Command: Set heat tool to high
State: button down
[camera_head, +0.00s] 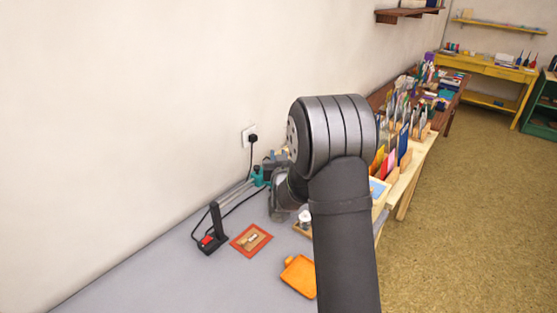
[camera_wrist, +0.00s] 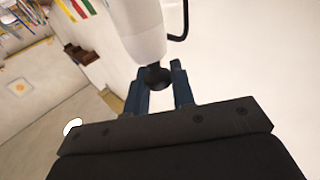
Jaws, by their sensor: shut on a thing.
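In the wrist view, my gripper (camera_wrist: 160,70) has its two blue fingers on either side of the dark round end of a white, rounded body (camera_wrist: 140,30), which I take to be the heat tool. It is shut on that dark end. A black loop, perhaps a cord, shows beside the white body. Any setting mark or switch position is too small to read. In the head view, my arm hides the fingers and most of what they hold.
A black upright stand with a red part (camera_head: 209,240) is on the grey table (camera_head: 150,275). A red-framed card (camera_head: 251,240) and an orange pad (camera_head: 299,275) lie nearby. A black cord runs from the wall outlet (camera_head: 249,138). The table's front left is clear.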

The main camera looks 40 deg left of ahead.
jog(key=shift+r, duration=1.15)
jog(key=c, duration=1.3)
grip_release()
jog(key=shift+o, duration=0.2)
jog(key=v, duration=1.7)
jog(key=shift+s+d, duration=0.1)
